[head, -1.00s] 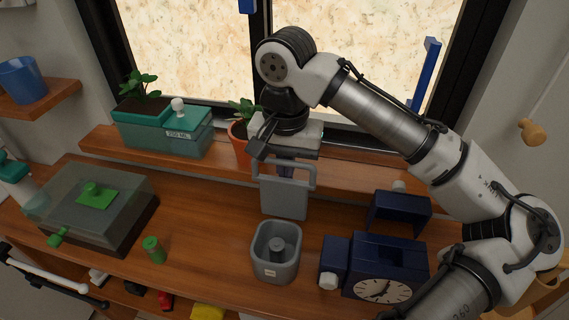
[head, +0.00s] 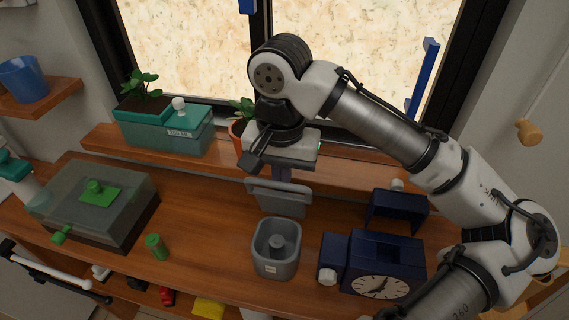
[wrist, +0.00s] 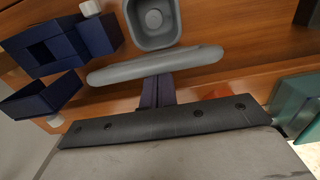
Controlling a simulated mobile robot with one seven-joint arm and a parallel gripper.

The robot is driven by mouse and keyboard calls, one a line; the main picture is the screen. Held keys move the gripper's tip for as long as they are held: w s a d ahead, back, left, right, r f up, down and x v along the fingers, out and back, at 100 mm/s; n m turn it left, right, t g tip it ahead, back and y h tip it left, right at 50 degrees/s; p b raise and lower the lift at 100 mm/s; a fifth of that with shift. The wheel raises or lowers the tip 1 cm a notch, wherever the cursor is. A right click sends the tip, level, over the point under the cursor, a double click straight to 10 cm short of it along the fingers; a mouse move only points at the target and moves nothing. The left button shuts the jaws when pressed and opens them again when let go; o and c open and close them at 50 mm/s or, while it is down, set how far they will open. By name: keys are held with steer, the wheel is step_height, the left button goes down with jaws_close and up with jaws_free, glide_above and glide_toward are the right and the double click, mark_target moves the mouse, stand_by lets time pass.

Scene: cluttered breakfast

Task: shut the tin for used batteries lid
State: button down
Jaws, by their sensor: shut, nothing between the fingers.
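The grey tin for used batteries (head: 276,262) stands open on the wooden worktop, with a round post inside it. Its grey lid (head: 283,202) stands raised at the tin's back side, tilted, its top bar towards my gripper. My gripper (head: 279,178) is shut and empty, pointing down behind the lid. In the wrist view the dark fingertips (wrist: 156,88) are right at the lid's long edge (wrist: 155,66), on the side away from the tin's opening (wrist: 153,18). I cannot tell for certain whether they touch.
A dark blue clock (head: 380,265) and blue open box (head: 397,210) stand right of the tin. A green cylinder (head: 156,246) and a lidded grey box (head: 100,215) are to the left. A potted plant (head: 240,130) and teal box (head: 160,130) stand on the ledge behind.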

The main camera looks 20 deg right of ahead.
mark_target(277, 187)
steer(key=shift+s+a, duration=0.45)
steer(key=shift+s, duration=0.2)
steer(key=shift+s+f, duration=0.1)
steer(key=shift+s+a+f+p, duration=0.2)
steer(key=shift+s+a+p, duration=0.1)
steer(key=shift+s+a, duration=0.3)
steer(key=shift+d, duration=0.1)
steer(key=shift+s+a+f, duration=0.4)
steer(key=shift+s+a, duration=0.05)
steer(key=shift+s, duration=0.25)
steer(key=shift+f, duration=0.1)
